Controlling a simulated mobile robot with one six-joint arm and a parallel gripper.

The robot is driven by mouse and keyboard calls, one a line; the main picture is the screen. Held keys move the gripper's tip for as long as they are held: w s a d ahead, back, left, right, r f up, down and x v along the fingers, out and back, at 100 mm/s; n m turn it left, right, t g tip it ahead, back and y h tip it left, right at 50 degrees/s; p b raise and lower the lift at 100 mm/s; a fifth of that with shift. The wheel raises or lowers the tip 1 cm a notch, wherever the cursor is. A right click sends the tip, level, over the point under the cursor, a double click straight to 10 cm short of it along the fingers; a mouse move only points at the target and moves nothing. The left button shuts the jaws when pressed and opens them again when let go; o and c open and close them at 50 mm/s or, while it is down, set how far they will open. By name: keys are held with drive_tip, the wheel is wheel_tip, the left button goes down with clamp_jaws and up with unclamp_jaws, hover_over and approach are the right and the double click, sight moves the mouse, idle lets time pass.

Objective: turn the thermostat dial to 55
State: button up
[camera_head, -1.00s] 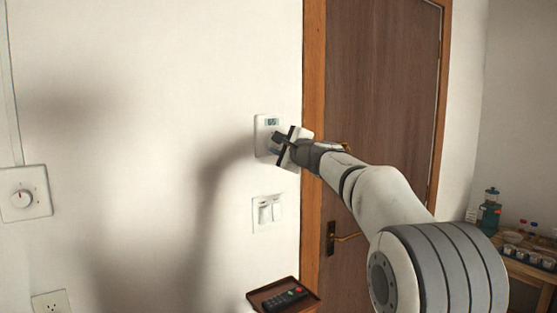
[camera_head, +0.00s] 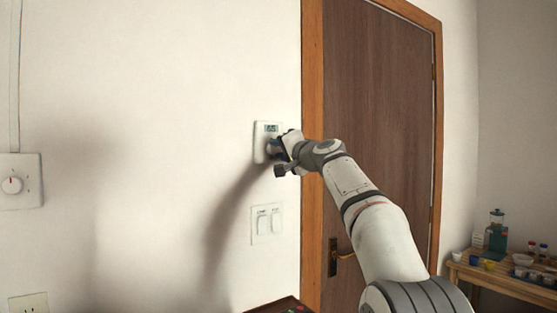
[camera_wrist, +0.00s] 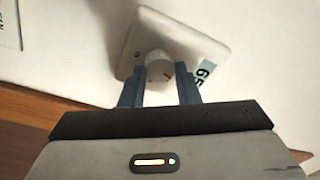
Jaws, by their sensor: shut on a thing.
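The thermostat (camera_head: 260,154) is a white plate on the wall left of the door frame, with a small display (camera_head: 271,128) at its top. My gripper (camera_wrist: 160,80) is shut on the dial, one blue finger on each side. The display also shows at the right finger in the wrist view (camera_wrist: 204,73), turned sideways; I cannot read its digits surely. In the head view my gripper (camera_head: 283,150) hides most of the dial.
A double light switch (camera_head: 267,223) is below the thermostat. Another wall dial (camera_head: 12,186) is at the far left. A wooden door (camera_head: 378,120) with a handle is at right. A tray (camera_head: 275,306) with a remote juts out low. A side table (camera_head: 505,275) holds several items.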

drive_tip(key=shift+f+n+b, duration=0.15)
drive_tip(key=shift+n+b, duration=0.4)
drive_tip(key=shift+n, duration=0.75)
drive_tip(key=o, duration=1)
drive_tip(key=b+v, duration=0.4)
drive_tip(key=v, duration=0.3)
drive_tip(key=shift+s+d, duration=0.25)
drive_tip(key=shift+s, duration=0.05)
